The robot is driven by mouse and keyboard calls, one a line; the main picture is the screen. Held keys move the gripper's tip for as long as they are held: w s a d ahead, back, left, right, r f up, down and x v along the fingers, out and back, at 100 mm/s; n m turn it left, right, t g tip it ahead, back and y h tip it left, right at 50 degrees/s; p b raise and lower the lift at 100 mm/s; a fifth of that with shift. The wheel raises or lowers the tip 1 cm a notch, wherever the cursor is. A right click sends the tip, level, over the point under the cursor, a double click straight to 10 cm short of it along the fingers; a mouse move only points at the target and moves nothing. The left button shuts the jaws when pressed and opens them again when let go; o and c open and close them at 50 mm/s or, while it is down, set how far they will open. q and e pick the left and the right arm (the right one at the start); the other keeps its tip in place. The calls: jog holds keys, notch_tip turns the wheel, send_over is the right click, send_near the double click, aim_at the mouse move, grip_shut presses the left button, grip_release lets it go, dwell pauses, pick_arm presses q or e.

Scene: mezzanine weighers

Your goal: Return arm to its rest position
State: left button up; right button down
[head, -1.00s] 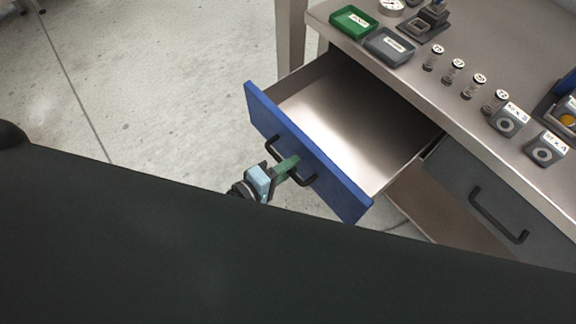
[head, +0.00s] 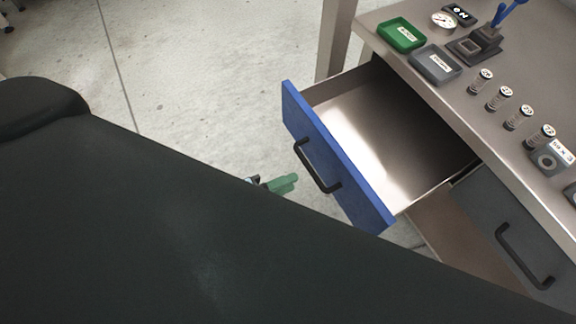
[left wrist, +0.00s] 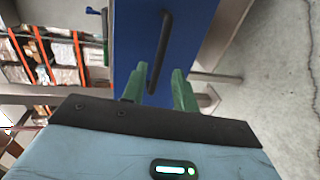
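My left gripper (head: 285,184) shows only its green fingers and a bit of its body past my dark body in the head view. It is clear of the handle of the blue-fronted drawer, to its left. In the left wrist view its two green fingers (left wrist: 158,90) are spread apart with nothing between them. The blue drawer front (head: 335,160) stands pulled out, and the drawer inside looks empty. Its black handle (head: 318,167) is free; it also shows in the left wrist view (left wrist: 160,52), beyond the fingertips. My right gripper is in neither view.
The metal bench (head: 500,135) holds a green tray (head: 401,36), a grey tray (head: 436,65), a dial and several small vials. A grey closed drawer (head: 510,225) is at the right. Bare concrete floor (head: 200,80) lies left of the open drawer.

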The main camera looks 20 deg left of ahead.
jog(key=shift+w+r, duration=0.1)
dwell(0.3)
